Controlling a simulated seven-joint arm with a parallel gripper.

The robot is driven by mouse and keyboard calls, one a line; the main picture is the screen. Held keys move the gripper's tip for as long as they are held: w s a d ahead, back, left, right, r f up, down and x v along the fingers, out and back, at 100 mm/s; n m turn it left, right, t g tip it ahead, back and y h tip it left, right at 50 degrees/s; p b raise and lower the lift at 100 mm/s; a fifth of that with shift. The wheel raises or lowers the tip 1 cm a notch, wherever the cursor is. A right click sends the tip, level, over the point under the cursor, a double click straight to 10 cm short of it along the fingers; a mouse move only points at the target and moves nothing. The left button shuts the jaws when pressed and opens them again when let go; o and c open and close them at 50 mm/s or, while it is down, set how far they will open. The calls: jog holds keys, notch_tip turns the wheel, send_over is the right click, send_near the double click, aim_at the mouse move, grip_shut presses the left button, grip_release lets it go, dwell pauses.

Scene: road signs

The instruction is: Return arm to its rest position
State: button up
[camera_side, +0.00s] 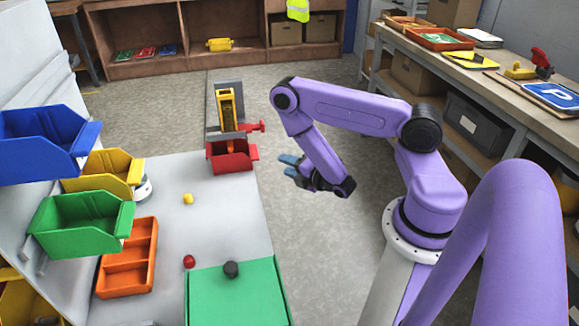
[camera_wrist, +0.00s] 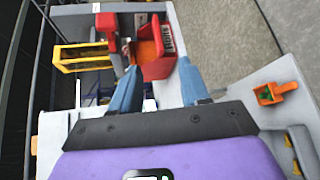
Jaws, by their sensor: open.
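My purple arm reaches out from the right in the side view. My gripper (camera_side: 288,167) is held over the floor, to the right of the grey table (camera_side: 225,215). Its blue fingers are apart, and nothing shows between them in the side view. In the wrist view my gripper (camera_wrist: 158,68) also shows its two blue fingers spread wide. Beyond them is a red bin with an orange inside (camera_wrist: 154,62), and I see no contact with it.
A red bin (camera_side: 229,160) with a yellow-and-grey device stands at the table's far end. Small yellow, red and dark objects, an orange tray (camera_side: 146,235) and a green box (camera_side: 235,297) are on the table. Coloured bins hang left. A workbench (camera_side: 480,80) stands right. Floor around the gripper is clear.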

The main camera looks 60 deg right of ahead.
jog(key=w+a+m+g+y, duration=0.1)
jog(key=a, duration=0.3)
jog(key=w+a+r+m+g+y, duration=0.1)
jog(key=a, duration=0.3)
jog(key=w+a+r+m+g+y, duration=0.1)
jog(key=a+y, duration=0.1)
jog(key=a, duration=0.2)
jog(key=shift+w+r+g, duration=0.15)
jog(key=shift+w+g, duration=0.15)
jog(key=shift+w, duration=0.1)
jog(key=s+a+r+m+g+y, duration=0.1)
jog(key=s+a+r+g+y, duration=0.15)
jog(key=a, duration=0.35)
jog(key=s+a+r+g+y, duration=0.1)
jog(key=s+a+r+g, duration=0.2)
jog(key=s+a, duration=0.15)
jog(key=s+a+r+g, duration=0.3)
jog(key=s+r, duration=0.3)
jog(key=s, duration=0.3)
jog(key=s+d+r+g+h, duration=0.1)
jog(key=s+d+r+h, duration=0.1)
jog(key=s, duration=0.3)
jog(key=s+d+r+m+g+h, duration=0.1)
jog(key=s+d+r, duration=0.3)
jog(key=s, duration=0.2)
jog(key=shift+d+r+g+h, duration=0.3)
jog(key=shift+d+g+h, duration=0.05)
jog(key=shift+d, duration=0.05)
